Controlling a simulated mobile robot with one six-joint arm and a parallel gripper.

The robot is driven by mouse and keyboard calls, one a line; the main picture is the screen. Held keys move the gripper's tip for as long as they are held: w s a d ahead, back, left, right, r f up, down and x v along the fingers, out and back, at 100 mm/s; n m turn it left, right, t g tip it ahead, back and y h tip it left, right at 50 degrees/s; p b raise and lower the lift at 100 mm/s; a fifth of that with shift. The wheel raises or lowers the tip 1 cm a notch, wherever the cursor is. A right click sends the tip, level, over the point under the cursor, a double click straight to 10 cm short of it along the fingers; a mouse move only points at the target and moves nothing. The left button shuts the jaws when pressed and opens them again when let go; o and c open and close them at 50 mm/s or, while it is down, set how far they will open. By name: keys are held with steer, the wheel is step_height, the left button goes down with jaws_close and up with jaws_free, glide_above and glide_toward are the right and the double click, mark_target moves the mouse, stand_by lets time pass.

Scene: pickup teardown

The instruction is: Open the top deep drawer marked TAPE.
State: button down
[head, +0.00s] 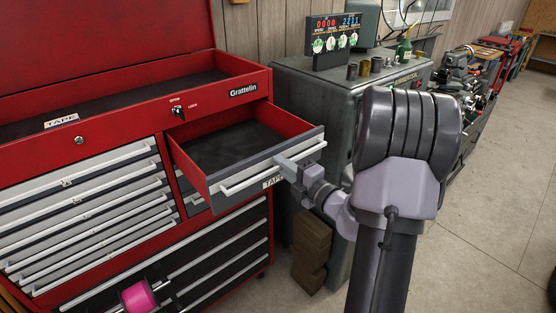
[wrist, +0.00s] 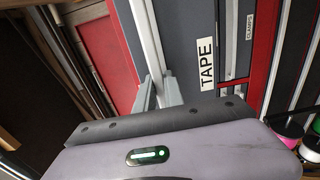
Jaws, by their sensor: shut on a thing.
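The top deep drawer (head: 232,140) of the red tool chest stands pulled well out, and its dark inside looks empty. Its grey front carries a TAPE label (head: 272,182), which also shows in the wrist view (wrist: 206,62). The long pale bar handle (head: 245,183) runs along the front; the wrist view shows it too (wrist: 148,38). My gripper (head: 286,167) is shut on the handle towards its right end. In the wrist view my fingers (wrist: 157,94) sit around the bar, partly hidden by my wrist housing.
Several shallow drawers (head: 90,210) are shut on the left. Wide dark drawers (head: 215,265) below are shut. A grey machine cabinet (head: 335,95) with several cups and a bottle stands close on the right. A pink roll (head: 138,297) is at the lower left. Open floor (head: 500,200) lies right.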

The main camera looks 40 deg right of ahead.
steer(key=shift+s, duration=0.25)
steer(key=c, duration=1.4)
jaws_free()
steer(key=shift+c, duration=0.2)
steer(key=s+p, duration=0.1)
steer(key=s, duration=1.6)
steer(key=shift+s+d, duration=0.2)
steer(key=shift+d, duration=0.1)
